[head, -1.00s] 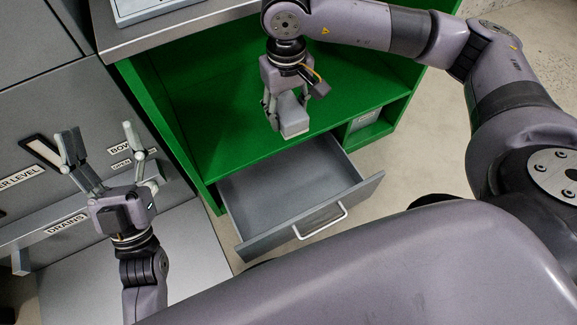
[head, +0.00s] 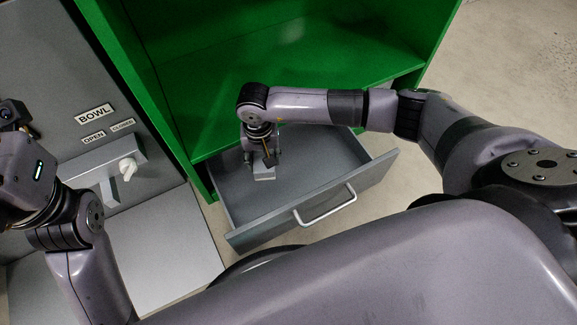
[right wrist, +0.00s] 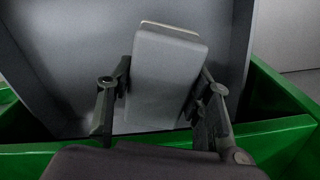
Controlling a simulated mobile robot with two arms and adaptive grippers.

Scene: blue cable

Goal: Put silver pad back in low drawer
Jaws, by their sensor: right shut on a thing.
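The silver pad (head: 264,174) is a small light grey block held by my right gripper (head: 262,163). In the right wrist view the pad (right wrist: 165,70) sits between the two fingers of that gripper (right wrist: 162,98), shut on its sides. The low drawer (head: 325,200) is grey, pulled open, with a silver handle. The pad is over the drawer's inside, near its left part; I cannot tell whether it touches the floor. My left gripper (head: 27,170) is cut off by the left edge, its fingers out of sight.
A green cabinet (head: 260,60) stands above and behind the drawer. A grey machine (head: 70,90) with BOWL and OPEN labels and a white knob (head: 128,168) is at left. A grey flat panel (head: 160,245) lies below it. The drawer inside looks otherwise empty.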

